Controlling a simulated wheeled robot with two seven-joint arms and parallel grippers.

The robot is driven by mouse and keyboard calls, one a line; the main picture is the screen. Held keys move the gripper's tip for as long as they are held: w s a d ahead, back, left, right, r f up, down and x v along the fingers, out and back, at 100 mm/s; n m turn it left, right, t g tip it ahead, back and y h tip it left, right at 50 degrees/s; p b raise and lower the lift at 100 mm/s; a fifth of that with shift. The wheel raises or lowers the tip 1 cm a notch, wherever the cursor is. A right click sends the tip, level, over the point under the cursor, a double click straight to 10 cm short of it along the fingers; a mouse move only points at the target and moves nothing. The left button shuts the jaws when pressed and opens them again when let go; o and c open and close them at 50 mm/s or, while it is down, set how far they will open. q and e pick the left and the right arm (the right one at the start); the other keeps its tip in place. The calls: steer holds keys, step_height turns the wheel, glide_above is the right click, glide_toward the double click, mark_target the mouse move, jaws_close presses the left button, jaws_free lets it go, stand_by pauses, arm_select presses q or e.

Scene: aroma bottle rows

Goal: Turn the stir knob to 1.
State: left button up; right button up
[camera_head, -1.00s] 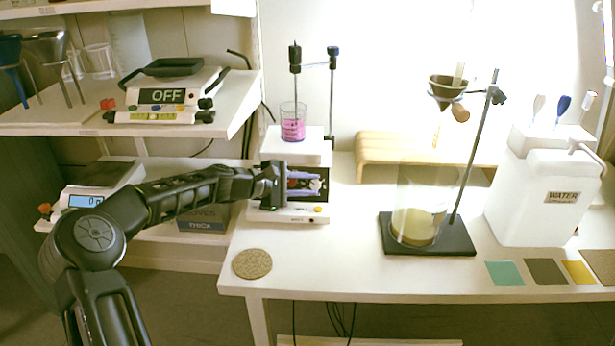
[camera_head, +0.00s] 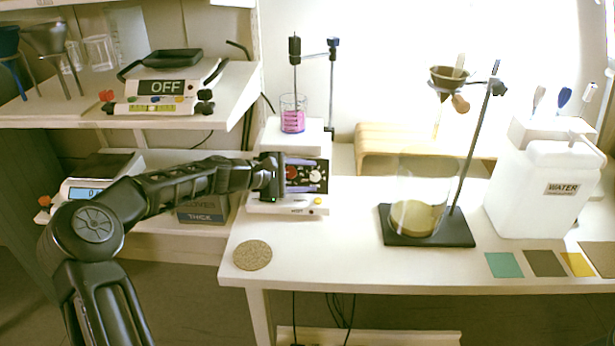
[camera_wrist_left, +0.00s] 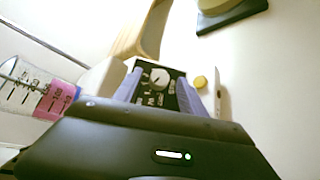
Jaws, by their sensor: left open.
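The stirrer (camera_head: 290,202) is a white box with a dark front panel (camera_head: 304,188). In the head view, the panel carries a red knob (camera_head: 292,172) and a white knob (camera_head: 315,176). The left wrist view shows a pale round knob with a pointer (camera_wrist_left: 160,76) between my purple fingers; its markings are too blurred to read. My left gripper (camera_wrist_left: 158,90) is open before the panel, and I cannot tell whether it touches the knob. In the head view, it (camera_head: 288,184) is at the panel's left side. My right gripper is not in view.
A beaker of pink liquid (camera_head: 293,120) stands on the stirrer, beside a stirring rod and stand. A black-based filter stand (camera_head: 430,241) and a white water container (camera_head: 540,195) are to the right. A cork mat (camera_head: 252,255) lies at the table's front left.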

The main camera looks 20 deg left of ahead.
arm_select(q)
steer(key=v, duration=0.7)
steer(key=shift+s+a, duration=0.1)
steer(key=shift+s, duration=0.05)
